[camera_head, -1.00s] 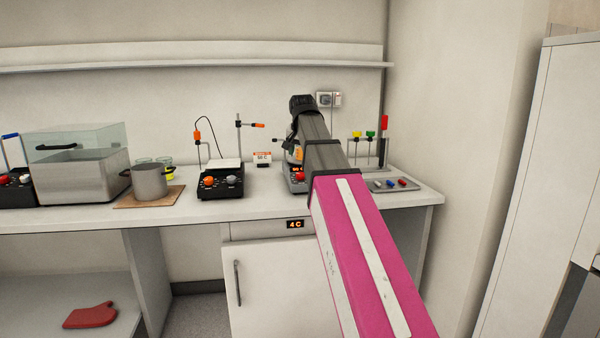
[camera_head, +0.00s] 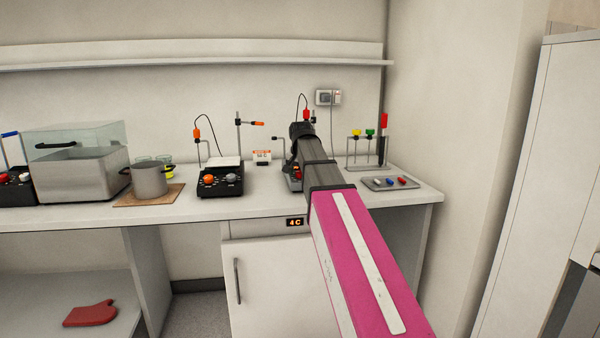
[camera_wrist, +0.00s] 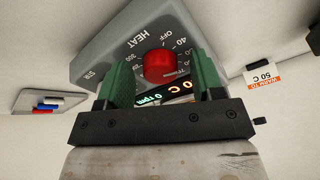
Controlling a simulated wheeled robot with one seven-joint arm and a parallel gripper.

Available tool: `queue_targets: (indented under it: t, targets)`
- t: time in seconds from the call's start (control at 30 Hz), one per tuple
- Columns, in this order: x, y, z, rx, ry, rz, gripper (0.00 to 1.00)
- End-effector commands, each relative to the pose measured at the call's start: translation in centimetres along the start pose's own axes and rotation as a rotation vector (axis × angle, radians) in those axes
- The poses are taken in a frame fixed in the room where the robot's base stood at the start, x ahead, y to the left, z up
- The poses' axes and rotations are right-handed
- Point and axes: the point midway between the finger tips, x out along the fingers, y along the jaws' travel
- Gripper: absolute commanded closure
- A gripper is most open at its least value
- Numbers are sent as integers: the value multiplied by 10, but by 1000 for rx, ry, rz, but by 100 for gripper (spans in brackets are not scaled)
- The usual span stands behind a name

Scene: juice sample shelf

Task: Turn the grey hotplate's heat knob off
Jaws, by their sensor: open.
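The grey hotplate (camera_wrist: 110,45) fills the upper middle of the wrist view. Its red heat knob (camera_wrist: 159,65) sits on a dial lettered HEAT, OFF and several numbers. A lit display beside the knob shows "0 rpm" and part of a reading ending in "0 C". My gripper (camera_wrist: 160,76) is open, with its green fingers on either side of the knob. I cannot tell whether they touch it, and the knob's pointer is unclear. In the head view my arm hides most of this hotplate (camera_head: 291,180) and the gripper.
A tray (camera_head: 374,185) lies to the right. A pot (camera_head: 149,180) and a glass-lidded bath (camera_head: 75,170) are further left.

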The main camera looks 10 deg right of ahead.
Motion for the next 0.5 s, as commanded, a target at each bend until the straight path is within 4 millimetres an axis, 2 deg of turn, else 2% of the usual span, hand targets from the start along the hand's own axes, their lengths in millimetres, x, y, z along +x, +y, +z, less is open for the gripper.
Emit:
queue_targets:
  t: [0.17, 0.27, 0.3, 0.33, 0.5]
  targets:
    - [0, 0, 0, 0, 0, 0, 39]
    - [0, 0, 0, 0, 0, 0, 68]
    - [0, 0, 0, 0, 0, 0, 81]
    - [0, 0, 0, 0, 0, 0, 89]
    - [0, 0, 0, -2, 0, 0, 88]
